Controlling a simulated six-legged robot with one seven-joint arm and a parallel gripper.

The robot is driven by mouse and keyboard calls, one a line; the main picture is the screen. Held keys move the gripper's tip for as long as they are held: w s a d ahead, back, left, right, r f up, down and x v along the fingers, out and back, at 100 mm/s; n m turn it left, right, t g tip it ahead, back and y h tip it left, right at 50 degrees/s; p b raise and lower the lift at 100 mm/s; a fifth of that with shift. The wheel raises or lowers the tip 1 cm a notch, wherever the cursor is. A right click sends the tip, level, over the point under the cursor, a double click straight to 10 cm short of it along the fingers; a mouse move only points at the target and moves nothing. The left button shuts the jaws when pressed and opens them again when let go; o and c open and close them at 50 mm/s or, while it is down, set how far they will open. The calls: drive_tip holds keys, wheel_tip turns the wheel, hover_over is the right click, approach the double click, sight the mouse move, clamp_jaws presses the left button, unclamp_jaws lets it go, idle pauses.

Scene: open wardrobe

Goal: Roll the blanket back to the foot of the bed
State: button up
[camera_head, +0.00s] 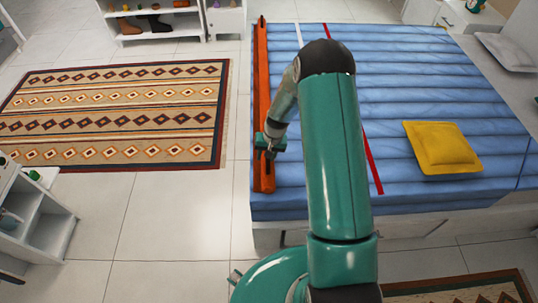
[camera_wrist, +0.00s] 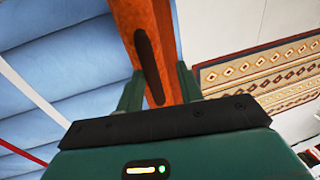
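The blue ribbed blanket (camera_head: 400,95) lies spread over most of the bed, with a white stripe and a red stripe across its left part. An orange bar (camera_head: 261,55) runs along the blanket's left edge; it shows with a dark slot in the wrist view (camera_wrist: 135,18). My gripper (camera_head: 268,152) is at the near part of this bar. In the wrist view my gripper's fingers (camera_wrist: 159,80) stand apart, one on each side of the bar. I cannot tell whether they press on it. My arm hides part of the blanket's middle.
A yellow cushion (camera_head: 441,148) lies on the blanket at right, and a grey pillow (camera_head: 507,51) lies at the far right. A patterned rug (camera_head: 120,110) covers the floor at left. White shelves (camera_head: 40,222) stand at lower left. Tiled floor between rug and bed is clear.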

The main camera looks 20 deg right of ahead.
drive_tip(key=shift+s+d, duration=0.1)
drive_tip(key=shift+d, duration=0.15)
drive_tip(key=shift+d+r, duration=0.15)
drive_tip(key=shift+r, duration=0.4)
wheel_tip(320, 180, up, 12)
drive_tip(key=d, duration=0.2)
drive_tip(key=shift+s+d+r, duration=0.15)
drive_tip(key=shift+s+r, duration=0.1)
drive_tip(key=shift+s, duration=0.15)
